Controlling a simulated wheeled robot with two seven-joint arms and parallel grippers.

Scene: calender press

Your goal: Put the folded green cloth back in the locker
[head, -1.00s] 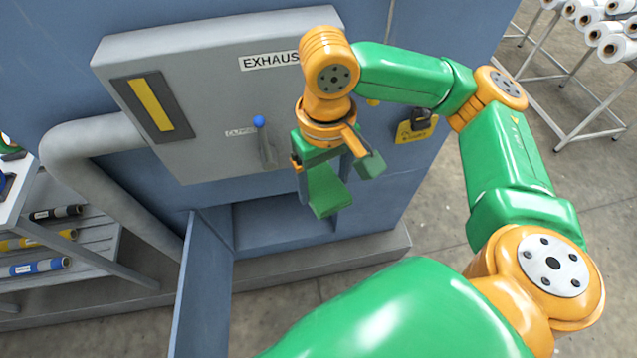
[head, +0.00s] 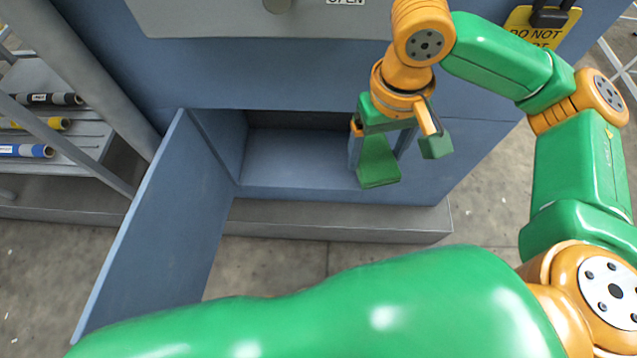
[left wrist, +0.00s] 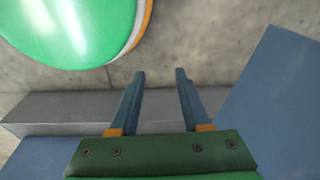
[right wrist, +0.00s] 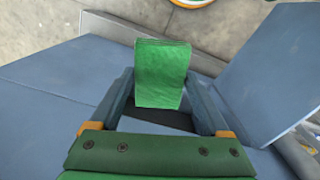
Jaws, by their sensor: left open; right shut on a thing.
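The folded green cloth (head: 379,162) hangs from my right gripper (head: 382,140), in front of the right part of the open locker (head: 285,150). In the right wrist view the cloth (right wrist: 161,72) sits between the two fingers of the right gripper (right wrist: 161,80), which is shut on it. The locker is a dark recess low in the blue machine. Its blue door (head: 160,225) stands swung open to the left. My left gripper (left wrist: 160,76) shows only in the left wrist view, open and empty, with the grey plinth and floor beyond its fingers.
A rack (head: 60,130) with several coloured rolls stands at the left. A grey plinth (head: 340,222) runs along the machine's foot. A yellow "DO NOT" sign (head: 540,28) hangs at upper right. My green arm link covers the bottom of the head view.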

